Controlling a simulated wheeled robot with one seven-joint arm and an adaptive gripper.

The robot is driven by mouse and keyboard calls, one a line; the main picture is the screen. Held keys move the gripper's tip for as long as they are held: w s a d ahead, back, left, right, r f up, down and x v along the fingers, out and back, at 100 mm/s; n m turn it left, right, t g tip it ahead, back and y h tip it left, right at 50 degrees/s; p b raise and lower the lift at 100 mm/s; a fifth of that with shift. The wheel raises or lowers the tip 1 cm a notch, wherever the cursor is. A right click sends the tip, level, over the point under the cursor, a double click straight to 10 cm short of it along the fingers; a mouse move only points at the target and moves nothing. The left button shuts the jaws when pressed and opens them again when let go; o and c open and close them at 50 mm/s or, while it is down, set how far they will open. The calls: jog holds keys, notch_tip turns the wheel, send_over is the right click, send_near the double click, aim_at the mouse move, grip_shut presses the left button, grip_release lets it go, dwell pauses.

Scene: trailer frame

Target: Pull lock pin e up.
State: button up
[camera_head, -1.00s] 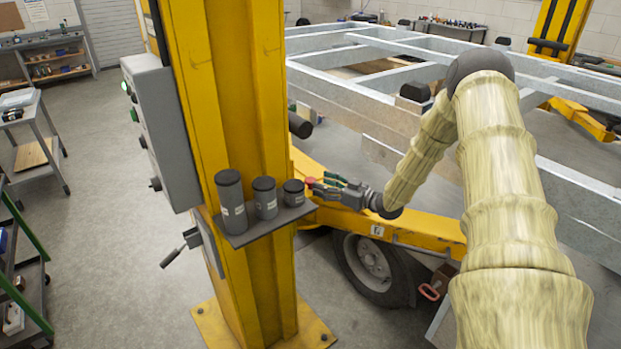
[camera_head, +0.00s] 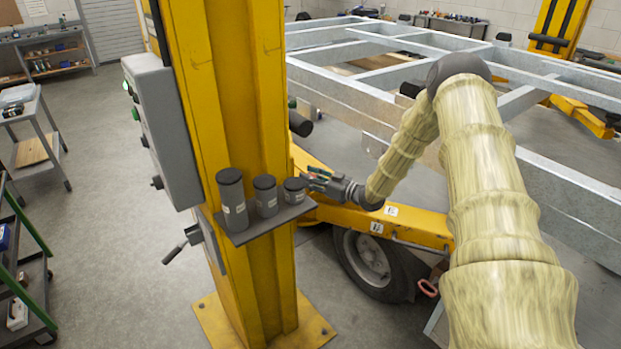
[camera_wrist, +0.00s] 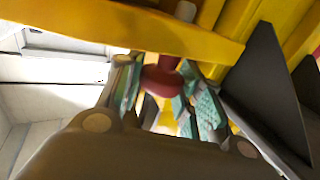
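A red knob (camera_wrist: 163,80), which looks like the head of a lock pin on the yellow lift arm, shows in the wrist view between my fingers. A stem runs from it toward the yellow steel. My gripper (camera_wrist: 165,98) has teal-padded fingers apart, one on each side of the knob; a firm hold does not show. In the head view my gripper (camera_head: 316,180) is beside the yellow post, at the right end of the small shelf, and largely hides the knob. Small white letter labels (camera_head: 391,211) sit on the yellow lift arm (camera_head: 420,226); I cannot read them surely.
A dark shelf (camera_head: 240,237) with three grey cylinders stands out from the yellow post (camera_head: 250,120), close to my fingertips. The galvanized trailer frame (camera_head: 350,96) lies behind my arm. A wheel (camera_head: 368,262) is below. A control box (camera_head: 160,130) hangs on the post.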

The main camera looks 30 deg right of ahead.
grip_shut()
jog(key=shift+r+p, duration=0.5)
jog(key=shift+r, duration=1.3)
jog(key=shift+w+d, duration=0.1)
jog(key=o, duration=0.8)
grip_release()
jog(key=shift+o, duration=0.2)
jog(key=shift+s+d+f, duration=0.1)
jog(key=shift+s, duration=0.15)
jog(key=v, duration=1.1)
jog(key=shift+s, duration=0.3)
